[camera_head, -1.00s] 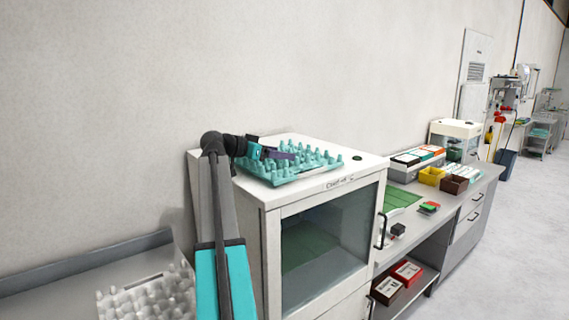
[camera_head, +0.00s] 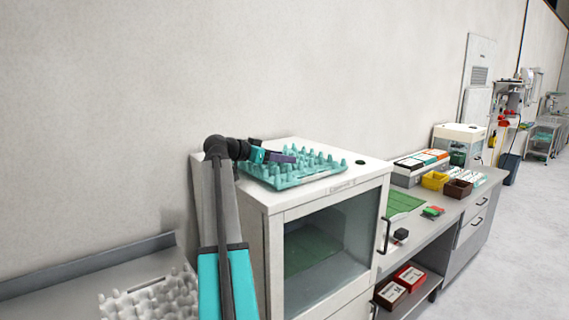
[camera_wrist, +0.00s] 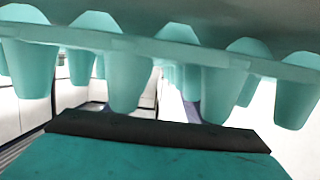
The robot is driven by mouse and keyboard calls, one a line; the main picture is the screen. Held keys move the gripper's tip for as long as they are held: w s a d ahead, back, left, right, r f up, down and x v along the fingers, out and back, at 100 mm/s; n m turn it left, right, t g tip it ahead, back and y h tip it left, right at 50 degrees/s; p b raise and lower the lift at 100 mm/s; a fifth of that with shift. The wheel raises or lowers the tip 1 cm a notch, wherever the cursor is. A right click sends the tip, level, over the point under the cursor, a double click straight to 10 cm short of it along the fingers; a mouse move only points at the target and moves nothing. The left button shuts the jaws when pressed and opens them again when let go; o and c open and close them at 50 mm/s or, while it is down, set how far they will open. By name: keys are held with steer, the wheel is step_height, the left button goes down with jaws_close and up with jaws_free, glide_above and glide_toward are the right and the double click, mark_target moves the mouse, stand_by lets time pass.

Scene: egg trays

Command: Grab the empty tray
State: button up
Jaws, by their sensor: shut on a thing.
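The teal egg tray (camera_head: 318,175) sits on or just above the top of a white cabinet, with no eggs visible in it. I cannot tell whether it touches the cabinet top. My gripper (camera_head: 289,157) reaches in from the tray's left back side and is shut on the tray. The fingertips are partly hidden among the tray's bumps. In the wrist view the tray (camera_wrist: 200,48) fills the upper part, its tapered cups pointing down in the picture, close to my gripper's teal and black body.
The white cabinet (camera_head: 372,180) has a glass door. A pale bumpy tray (camera_head: 150,300) lies on the grey counter at lower left. To the right a workbench carries a green mat (camera_head: 402,203), a yellow bin (camera_head: 434,180) and a brown bin (camera_head: 457,189). The wall stands close behind.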

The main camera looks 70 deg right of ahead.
steer(key=shift+r, duration=0.2)
steer(key=shift+r+b, duration=1.05)
steer(key=shift+r, duration=0.4)
steer(key=s+a+b, duration=0.1)
steer(key=s+a, duration=0.2)
steer(key=s+a+r+b, duration=0.1)
steer(key=s+a+b, duration=0.1)
steer(key=s+a, duration=0.2)
steer(key=s+a+b, duration=0.1)
steer(key=s+a, duration=0.2)
steer(key=shift+s+a+r+b, duration=0.25)
steer(key=shift+a+b, duration=0.1)
steer(key=shift+b, duration=0.05)
steer(key=shift+s+a+r, duration=0.1)
steer(key=shift+s+a, duration=0.25)
steer(key=shift+a, duration=0.05)
